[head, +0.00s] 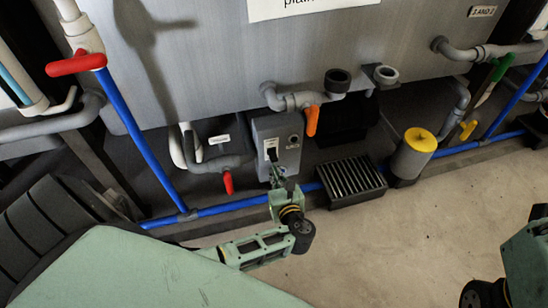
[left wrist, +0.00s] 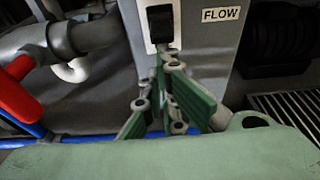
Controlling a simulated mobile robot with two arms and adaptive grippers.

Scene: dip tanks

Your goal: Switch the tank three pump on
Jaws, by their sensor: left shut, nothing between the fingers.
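A grey pump box (head: 290,135) is mounted low below the grey tank wall. Its front bears a black switch (head: 271,153) on a white plate and a round dial at its upper right. In the left wrist view the black switch (left wrist: 160,22) is at the top centre. The small label on the box is too small to read in the head view. My left gripper (head: 276,172) is shut and empty, its tips just below the switch. It also shows in the left wrist view (left wrist: 162,60); contact with the switch cannot be told. My right gripper is out of view.
A red-handled valve (head: 228,182) hangs left of the box, and an orange-handled valve (head: 312,120) is to its right. A black grate (head: 352,180) and a yellow-capped cylinder (head: 412,155) stand further right. A blue pipe (head: 215,211) runs low along the wall. The front floor is clear.

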